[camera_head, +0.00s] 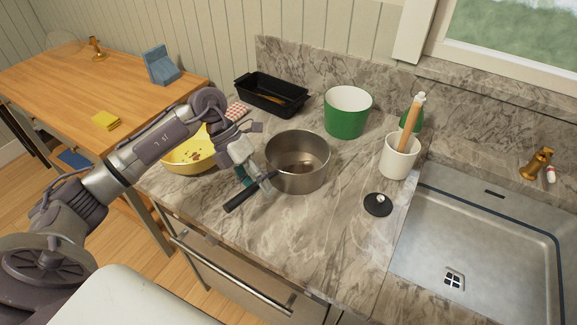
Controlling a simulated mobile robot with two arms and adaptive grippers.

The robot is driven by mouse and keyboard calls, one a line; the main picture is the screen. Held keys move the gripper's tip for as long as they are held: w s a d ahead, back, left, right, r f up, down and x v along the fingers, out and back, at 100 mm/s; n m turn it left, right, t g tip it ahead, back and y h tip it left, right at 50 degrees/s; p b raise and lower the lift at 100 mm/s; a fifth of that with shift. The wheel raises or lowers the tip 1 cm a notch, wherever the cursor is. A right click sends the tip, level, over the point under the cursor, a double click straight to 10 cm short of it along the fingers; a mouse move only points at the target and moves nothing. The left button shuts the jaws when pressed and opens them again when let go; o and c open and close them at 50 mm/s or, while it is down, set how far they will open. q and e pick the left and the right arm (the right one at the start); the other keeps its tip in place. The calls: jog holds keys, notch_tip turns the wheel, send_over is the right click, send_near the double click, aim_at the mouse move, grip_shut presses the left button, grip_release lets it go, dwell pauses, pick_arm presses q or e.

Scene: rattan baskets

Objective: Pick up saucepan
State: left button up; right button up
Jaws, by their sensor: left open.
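A steel saucepan (298,172) stands upright on the marble counter, with something brownish at its bottom. Its black handle (243,197) points to the lower left. My left gripper (254,184) is at the handle, near where it meets the pan, pointing down from the upper left. Its jaws are open, and the handle passes by the fingers. I cannot tell whether they touch it. My right gripper is not in view.
A yellow bowl (187,161) sits behind my left arm. A black baking tin (272,96), a green pot (347,112) and a white utensil holder (398,158) stand around the saucepan. A black lid (378,204) lies to the right, before the sink (477,245). The front counter is clear.

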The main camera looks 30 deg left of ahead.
pick_arm(q)
grip_shut()
jog(key=shift+w+r, duration=0.1)
jog(key=shift+r, duration=0.05)
dwell(0.5)
